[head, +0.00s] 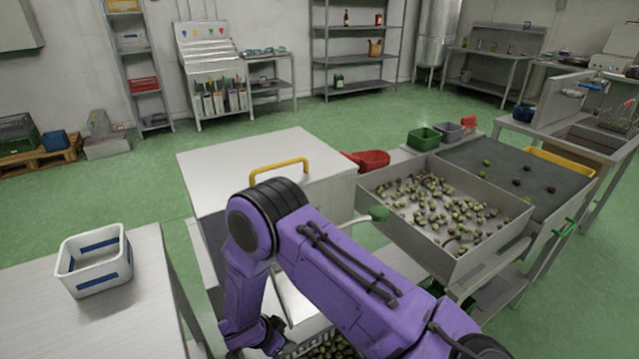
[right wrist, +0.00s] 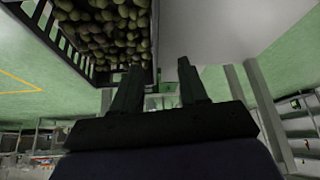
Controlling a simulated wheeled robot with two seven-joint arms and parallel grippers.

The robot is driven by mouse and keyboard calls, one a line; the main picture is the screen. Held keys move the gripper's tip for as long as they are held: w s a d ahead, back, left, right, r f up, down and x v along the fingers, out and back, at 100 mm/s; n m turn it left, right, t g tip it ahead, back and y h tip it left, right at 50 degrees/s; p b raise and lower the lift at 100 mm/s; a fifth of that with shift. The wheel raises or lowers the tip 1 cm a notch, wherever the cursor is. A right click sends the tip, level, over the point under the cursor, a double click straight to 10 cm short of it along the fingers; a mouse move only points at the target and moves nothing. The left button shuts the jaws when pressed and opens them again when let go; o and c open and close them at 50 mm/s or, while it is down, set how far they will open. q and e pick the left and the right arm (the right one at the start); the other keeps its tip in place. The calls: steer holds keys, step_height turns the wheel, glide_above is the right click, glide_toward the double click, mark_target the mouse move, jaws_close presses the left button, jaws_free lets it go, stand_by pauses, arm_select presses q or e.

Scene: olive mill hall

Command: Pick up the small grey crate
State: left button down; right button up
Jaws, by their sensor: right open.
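The small grey crate (head: 448,132) stands at the far end of the sorting table in the head view, beside a green crate (head: 424,139). My right arm reaches across the lower middle, far from the grey crate, with its gripper low near the bottom edge and largely hidden. In the right wrist view my right gripper (right wrist: 160,85) is open, with nothing seen between its fingers. A dark slatted crate full of olives (right wrist: 75,52) is close to its fingers there; I cannot tell whether they touch. My left gripper is not in view.
A metal tray of olives (head: 471,258) and a dark sorting belt (head: 510,170) lie in front of the grey crate. A red scoop (head: 372,160) is left of them. A white bin (head: 95,285) stands on the left table. Green floor is open behind.

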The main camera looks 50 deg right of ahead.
mark_target(301, 344)
steer(key=x, duration=0.9)
steer(key=shift+s+d, duration=0.1)
steer(key=shift+s, duration=0.35)
jaws_close()
stand_by(0.7)
